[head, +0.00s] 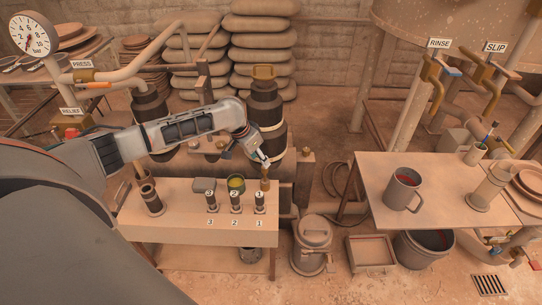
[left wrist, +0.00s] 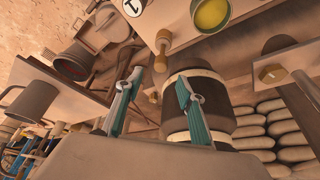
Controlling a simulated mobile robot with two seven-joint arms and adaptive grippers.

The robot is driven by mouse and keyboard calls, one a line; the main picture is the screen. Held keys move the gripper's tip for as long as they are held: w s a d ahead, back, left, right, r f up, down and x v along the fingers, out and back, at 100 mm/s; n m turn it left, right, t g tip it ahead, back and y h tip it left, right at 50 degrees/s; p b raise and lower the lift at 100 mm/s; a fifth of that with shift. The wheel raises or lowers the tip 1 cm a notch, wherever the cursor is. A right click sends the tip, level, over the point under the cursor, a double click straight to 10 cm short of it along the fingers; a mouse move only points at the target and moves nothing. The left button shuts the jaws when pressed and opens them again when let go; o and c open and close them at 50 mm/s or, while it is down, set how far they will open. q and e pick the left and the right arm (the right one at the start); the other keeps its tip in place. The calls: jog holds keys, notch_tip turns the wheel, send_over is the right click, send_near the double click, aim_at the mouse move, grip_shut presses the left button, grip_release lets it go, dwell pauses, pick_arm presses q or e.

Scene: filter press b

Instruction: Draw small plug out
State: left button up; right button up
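The plugs are not labelled by size, so I cannot tell for sure which is the small one. A small brass plug-like piece (head: 265,184) stands at the back right of the low table, just under my left gripper (head: 262,161). In the left wrist view a brass piece with a rod-like stem (left wrist: 162,45) lies just beyond the fingertips. My left gripper (left wrist: 157,82) has its two green-padded fingers apart with nothing held between them. Three dark upright pieces (head: 236,203) stand by labels 3, 2 and 1. My right gripper is not in view.
A dark banded column (head: 266,105) rises close behind the gripper. A right-hand table (head: 430,219) carries a mug (head: 402,190).

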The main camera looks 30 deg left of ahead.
aim_at(263, 168)
pick_arm(q)
jog(key=b+x, duration=0.2)
jog(key=x, duration=0.4)
jog(key=shift+f+b, duration=0.3)
jog(key=shift+f, duration=0.05)
jog(key=shift+w+f, duration=0.2)
jog(key=shift+f, duration=0.2)
jog(key=shift+w, duration=0.15)
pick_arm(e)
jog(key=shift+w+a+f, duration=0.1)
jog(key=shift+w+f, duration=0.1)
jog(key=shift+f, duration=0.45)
